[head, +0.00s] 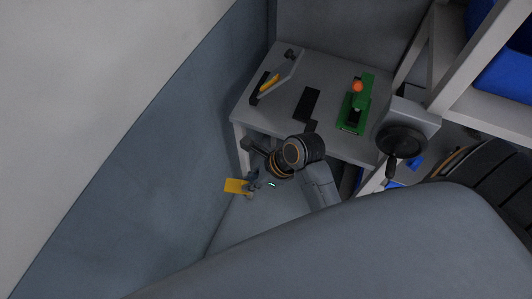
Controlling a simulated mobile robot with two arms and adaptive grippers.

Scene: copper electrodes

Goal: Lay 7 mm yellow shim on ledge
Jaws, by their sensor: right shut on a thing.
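A flat yellow shim (234,186) shows left of my right gripper (251,186), low in front of the table's left corner. My right gripper is shut on the shim and holds it off the table. The view is too small to read the shim's thickness. Another yellow piece (270,82) lies by an angled grey fixture (287,76) with black parts, at the table's back left. I cannot tell for sure which surface is the ledge. My left gripper is not in view.
The grey table (335,72) also carries a black plate (308,100) and a green fixture (366,92) with an orange knob (357,87). A black handwheel (401,141) stands at the right. Blue bins (500,65) sit on a pale rack. A wall closes off the left.

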